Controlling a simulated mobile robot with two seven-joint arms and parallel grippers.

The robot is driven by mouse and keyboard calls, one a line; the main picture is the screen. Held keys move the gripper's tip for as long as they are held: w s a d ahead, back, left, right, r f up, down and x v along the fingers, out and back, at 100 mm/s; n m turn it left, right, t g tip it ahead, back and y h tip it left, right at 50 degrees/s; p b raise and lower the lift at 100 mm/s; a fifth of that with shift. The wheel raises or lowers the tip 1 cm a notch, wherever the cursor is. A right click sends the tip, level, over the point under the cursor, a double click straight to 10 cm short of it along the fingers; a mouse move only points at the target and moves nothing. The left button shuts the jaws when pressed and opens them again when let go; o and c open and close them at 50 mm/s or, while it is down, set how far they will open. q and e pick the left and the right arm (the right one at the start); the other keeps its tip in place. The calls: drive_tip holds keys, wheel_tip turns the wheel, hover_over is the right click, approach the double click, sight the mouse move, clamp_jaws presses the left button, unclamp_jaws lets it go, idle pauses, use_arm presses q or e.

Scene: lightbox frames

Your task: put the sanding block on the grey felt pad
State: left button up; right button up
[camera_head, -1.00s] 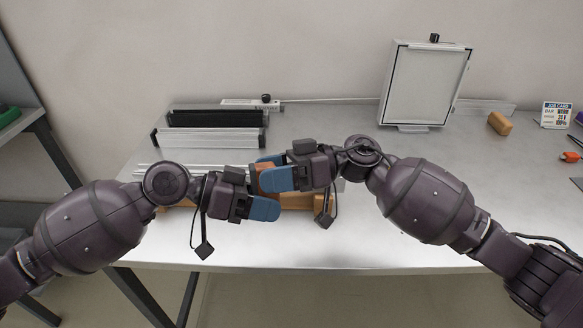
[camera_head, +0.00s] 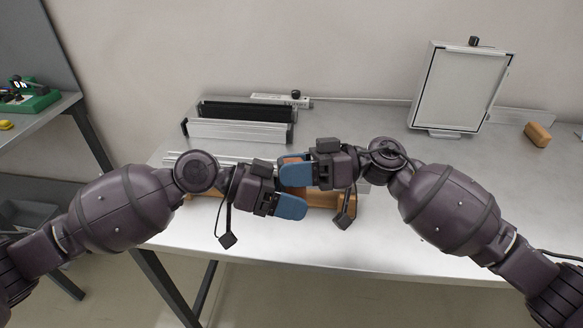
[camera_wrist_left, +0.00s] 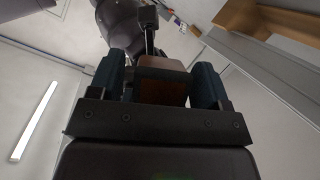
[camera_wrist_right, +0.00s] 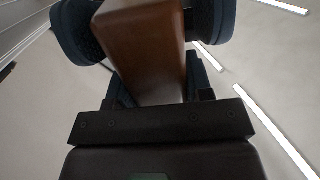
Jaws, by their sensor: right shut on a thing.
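A brown wooden block, which I take to be the sanding block (camera_head: 291,159), is between my two grippers above the bench's front part. My right gripper (camera_head: 296,174) is shut on it; the block's long brown face fills the middle of the right wrist view (camera_wrist_right: 148,50). My left gripper (camera_head: 289,205) faces it from the left. Its blue fingers are apart on either side of the block's end in the left wrist view (camera_wrist_left: 163,87), with gaps showing, so it looks open. I cannot identify the grey felt pad in any view now.
A wooden piece (camera_head: 322,199) lies on the bench (camera_head: 400,245) beneath my grippers. Behind are metal rails (camera_head: 238,131), a framed light panel (camera_head: 462,90) and a tan block (camera_head: 538,134). At left is a side table with a green tray (camera_head: 30,101). The bench's right-centre is clear.

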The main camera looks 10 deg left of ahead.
use_arm(q)
drive_tip(key=shift+a, duration=0.1)
drive_tip(key=w+v, duration=0.1)
drive_tip(key=v, duration=1)
drive_tip(key=s+f+n+t+y, duration=0.1)
drive_tip(key=s+f+n+t, duration=0.25)
drive_tip(key=s+f, duration=0.65)
drive_tip(key=s+f+n+t+y, duration=0.2)
drive_tip(key=s+f+n, duration=0.3)
drive_tip(key=f, duration=1)
drive_tip(key=s+a+f+n+t+y, duration=0.2)
drive_tip(key=s+a+f+n+y, duration=0.1)
drive_tip(key=s+a+f+y, duration=0.4)
drive_tip(key=w+a+y, duration=0.1)
drive_tip(key=w+a+t+y, duration=0.1)
drive_tip(key=a, duration=0.1)
drive_tip(key=w+a+m+t+y, duration=0.1)
drive_tip(key=y, duration=0.1)
drive_tip(key=shift+w+a+r+t, duration=0.1)
drive_tip(key=shift+a+r+t, duration=0.1)
drive_tip(key=shift+r+t, duration=0.1)
